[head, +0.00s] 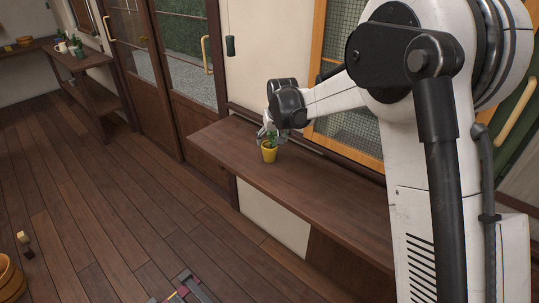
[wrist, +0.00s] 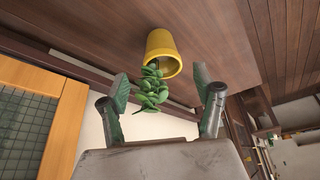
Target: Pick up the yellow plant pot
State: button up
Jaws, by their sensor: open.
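The yellow plant pot (head: 269,153) with a green plant stands upright on the dark wooden counter (head: 300,193), near its far left end. In the wrist view the yellow pot (wrist: 164,46) shows beyond the fingertips at upper centre, with its green leaves (wrist: 152,92) hanging between the open fingers. My gripper (head: 268,132) is at the plant, just above and behind the pot in the head view. In the wrist view my gripper (wrist: 160,88) is open, with a finger on either side of the leaves. The pot itself is not between the fingertips.
A window with an orange wooden frame (head: 317,55) is behind the counter. A side table (head: 88,62) with cups and small plants stands at the far left. A wooden bucket (head: 10,280) is on the floor at lower left. The counter right of the pot is bare.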

aim_at(269, 154)
jog(key=x, duration=0.4)
jog(key=shift+w+f, duration=0.1)
jog(key=shift+f, duration=0.2)
jog(key=shift+s+b+x, duration=0.15)
jog(key=shift+x, duration=1.25)
jog(key=shift+s+b+x, duration=0.1)
jog(key=shift+b+x, duration=0.05)
jog(key=shift+x, duration=1.2)
jog(key=shift+a, duration=0.15)
jog(key=shift+c, duration=0.4)
jog(key=c, duration=1.4)
